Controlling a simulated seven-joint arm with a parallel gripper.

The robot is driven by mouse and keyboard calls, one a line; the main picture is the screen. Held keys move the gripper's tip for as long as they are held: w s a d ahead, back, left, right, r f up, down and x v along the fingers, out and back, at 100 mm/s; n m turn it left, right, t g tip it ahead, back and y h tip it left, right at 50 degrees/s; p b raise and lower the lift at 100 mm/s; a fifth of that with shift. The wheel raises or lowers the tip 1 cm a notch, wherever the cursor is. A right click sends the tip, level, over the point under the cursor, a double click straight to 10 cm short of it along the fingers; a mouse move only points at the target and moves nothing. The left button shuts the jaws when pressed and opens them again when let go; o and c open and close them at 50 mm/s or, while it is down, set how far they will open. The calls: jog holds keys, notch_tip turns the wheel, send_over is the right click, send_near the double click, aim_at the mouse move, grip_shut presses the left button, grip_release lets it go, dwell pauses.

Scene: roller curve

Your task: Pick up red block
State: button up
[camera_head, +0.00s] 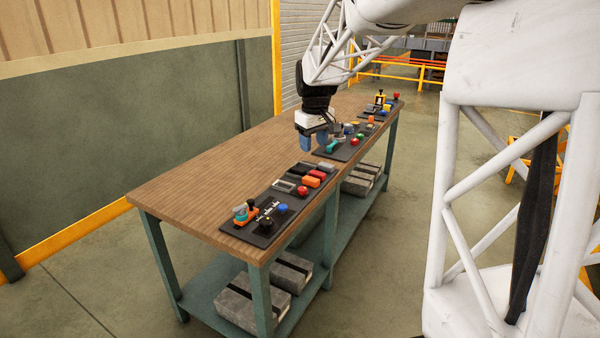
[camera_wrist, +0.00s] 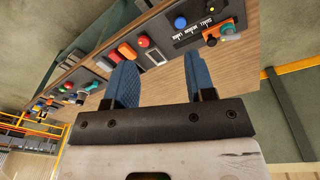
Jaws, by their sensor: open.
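The red block (camera_head: 317,174) lies on the near dark panel (camera_head: 238,229), between an orange block (camera_head: 311,181) and a grey block (camera_head: 326,167). In the wrist view the red block (camera_wrist: 116,57) shows just beyond the tip of the left finger, partly hidden by it. My gripper (camera_head: 314,143) has blue fingers, points down and is above the table, behind the near panel's far end. In the wrist view my gripper (camera_wrist: 163,76) is open, with bare wood between its fingers.
A round red button (camera_head: 302,190) and a rectangular frame (camera_head: 285,186) sit close to the blocks. More panels with knobs and buttons continue along the table's right edge. The wooden tabletop (camera_head: 210,180) left of the panels is clear. Grey boxes (camera_head: 292,270) stand on the lower shelf.

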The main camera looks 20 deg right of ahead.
jog(key=w+d+f+n, duration=0.1)
jog(key=w+d+f, duration=0.25)
jog(key=w, duration=0.45)
jog(key=w+d+f+n, duration=0.15)
jog(key=w+f, duration=0.25)
jog(key=w, duration=0.4)
jog(key=n+g, duration=0.1)
send_over(317, 172)
jog(key=s, duration=0.1)
notch_tip(317, 172, down, 13)
jog(key=shift+f, duration=0.1)
jog(key=shift+w+d+f, duration=0.15)
jog(key=shift+w+f, duration=0.25)
jog(key=shift+f, duration=0.05)
jog(key=shift+f, duration=0.1)
jog(key=shift+f, duration=1.2)
jog(key=shift+f, duration=0.1)
jog(key=shift+f, duration=2.5)
